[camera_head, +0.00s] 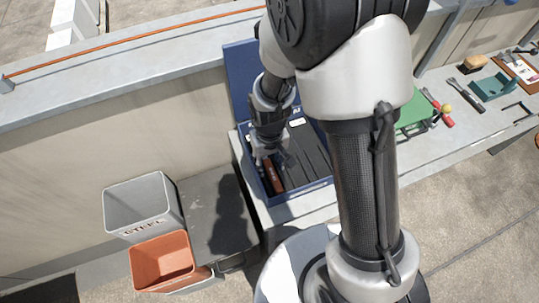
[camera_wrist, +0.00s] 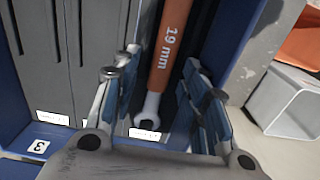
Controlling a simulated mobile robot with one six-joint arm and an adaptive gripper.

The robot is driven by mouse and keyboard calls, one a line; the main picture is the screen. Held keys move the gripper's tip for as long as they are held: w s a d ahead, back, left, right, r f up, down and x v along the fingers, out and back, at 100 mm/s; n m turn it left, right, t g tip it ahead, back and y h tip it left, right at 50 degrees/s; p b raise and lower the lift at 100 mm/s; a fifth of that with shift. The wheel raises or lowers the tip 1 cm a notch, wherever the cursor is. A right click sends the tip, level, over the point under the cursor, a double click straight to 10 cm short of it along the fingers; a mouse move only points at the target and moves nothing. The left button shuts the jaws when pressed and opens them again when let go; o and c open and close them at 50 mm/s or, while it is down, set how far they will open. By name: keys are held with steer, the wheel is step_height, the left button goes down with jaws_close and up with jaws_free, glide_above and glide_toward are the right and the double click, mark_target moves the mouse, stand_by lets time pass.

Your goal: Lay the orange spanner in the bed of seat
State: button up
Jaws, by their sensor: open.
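The orange spanner (camera_wrist: 170,45) has "19 mm" on its handle and a bare metal open end. In the wrist view it lies along the dark bed beside the blue wall; I cannot tell how fully it sits in it. It also shows in the head view (camera_head: 273,176), near the left side of the blue case (camera_head: 309,193). My gripper (camera_wrist: 163,78) is open, with a finger on either side of the spanner, apparently clear of it. The left finger and wrist hide part of the bed. A white label near the metal end is partly covered.
Grey beds (camera_wrist: 40,60) lie beside the spanner; a tag reading "3" (camera_wrist: 40,146) is on the case edge. A grey bin marked STEEL (camera_head: 141,203) and an orange bin (camera_head: 162,262) stand left. A green tray (camera_head: 414,110) and tools lie right on the ledge.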

mark_target(270, 166)
step_height(270, 166, up, 12)
stand_by(0.4)
